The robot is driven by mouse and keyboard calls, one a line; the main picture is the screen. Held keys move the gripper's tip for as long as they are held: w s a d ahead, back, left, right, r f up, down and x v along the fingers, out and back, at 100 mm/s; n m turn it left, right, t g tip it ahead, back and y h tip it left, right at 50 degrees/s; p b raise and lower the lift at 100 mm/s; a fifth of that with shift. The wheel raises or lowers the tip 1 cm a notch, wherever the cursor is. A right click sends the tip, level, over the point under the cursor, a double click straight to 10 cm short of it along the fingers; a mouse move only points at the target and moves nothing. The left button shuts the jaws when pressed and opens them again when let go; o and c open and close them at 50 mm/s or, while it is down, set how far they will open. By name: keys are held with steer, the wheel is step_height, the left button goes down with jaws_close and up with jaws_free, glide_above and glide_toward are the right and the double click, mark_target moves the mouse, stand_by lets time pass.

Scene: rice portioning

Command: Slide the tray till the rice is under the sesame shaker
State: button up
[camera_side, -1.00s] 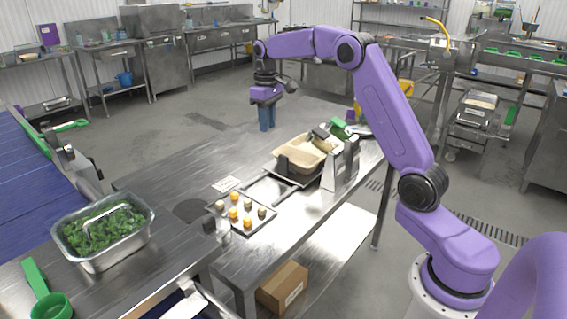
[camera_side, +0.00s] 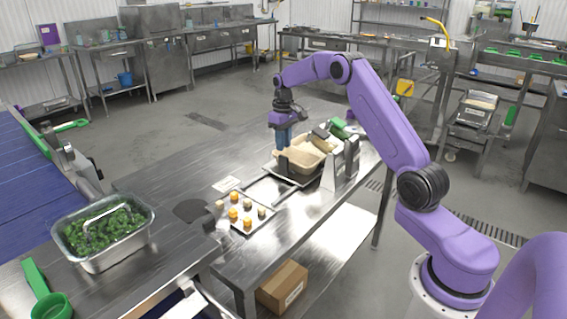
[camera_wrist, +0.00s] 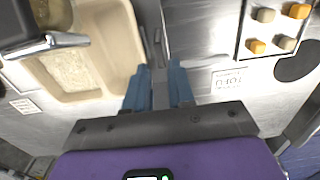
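A beige tray (camera_side: 318,148) sits at the far right of the bench, and its compartments also show in the wrist view (camera_wrist: 128,45). Pale rice (camera_wrist: 70,72) lies in one compartment. A dark device with a metal spout, apparently the sesame shaker (camera_wrist: 50,42), overhangs the tray's upper left in the wrist view; it shows small and dark above the tray in the side view (camera_side: 320,132). My gripper (camera_wrist: 159,75) has its two blue fingers apart, just right of the tray in the wrist view. Whether they touch the tray is unclear.
A metal bracket (camera_side: 343,168) stands right of the beige tray. A steel pan of greens (camera_side: 103,237) is at front left. The bench's left middle is clear.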

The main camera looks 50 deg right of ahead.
mark_target(283, 156)
step_height(283, 156, down, 8)
steer(key=shift+f, duration=0.1)
stand_by(0.4)
